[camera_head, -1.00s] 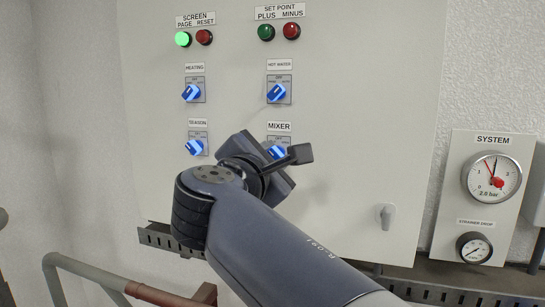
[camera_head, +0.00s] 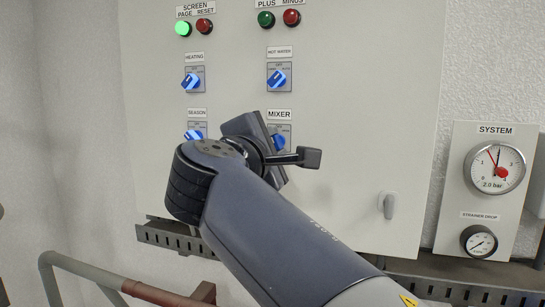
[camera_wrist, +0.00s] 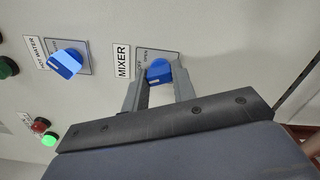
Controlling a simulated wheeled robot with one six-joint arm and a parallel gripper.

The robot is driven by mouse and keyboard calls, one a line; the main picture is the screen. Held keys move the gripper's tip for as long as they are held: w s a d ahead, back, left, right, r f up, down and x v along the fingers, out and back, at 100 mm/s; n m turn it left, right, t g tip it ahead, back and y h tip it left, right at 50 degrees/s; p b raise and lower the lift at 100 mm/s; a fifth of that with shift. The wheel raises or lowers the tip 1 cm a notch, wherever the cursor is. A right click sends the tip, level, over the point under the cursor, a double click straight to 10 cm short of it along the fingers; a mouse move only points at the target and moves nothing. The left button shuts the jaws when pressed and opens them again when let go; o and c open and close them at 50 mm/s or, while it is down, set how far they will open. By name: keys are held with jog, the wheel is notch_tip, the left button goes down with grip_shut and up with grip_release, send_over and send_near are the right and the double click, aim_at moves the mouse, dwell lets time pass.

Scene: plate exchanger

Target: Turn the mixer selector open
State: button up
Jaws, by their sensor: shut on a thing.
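The mixer selector (camera_head: 279,142) is a blue knob on a grey plate under the MIXER label on the cabinet front. In the head view it is partly hidden behind my gripper (camera_head: 272,150). In the wrist view the selector (camera_wrist: 158,70) sits between the two fingers of my gripper (camera_wrist: 159,78), which is shut on it. Part of the plate lettering, including OPEN, shows beside the knob. The knob's exact pointing direction is hard to read.
The hot water selector (camera_head: 277,78) is above, the heating selector (camera_head: 191,81) at upper left and the season selector (camera_head: 194,135) to the left. A cabinet latch (camera_head: 388,204) and system gauge (camera_head: 495,167) are at right.

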jog(key=shift+f+m+b, duration=0.1)
jog(key=shift+m+b, duration=4.3)
jog(key=shift+m, duration=2.4)
jog(key=o, duration=1)
jog(key=b+v, duration=0.1)
jog(key=v, duration=0.9)
jog(key=shift+s+a, duration=0.15)
jog(key=shift+s, duration=0.25)
jog(key=shift+w, duration=0.15)
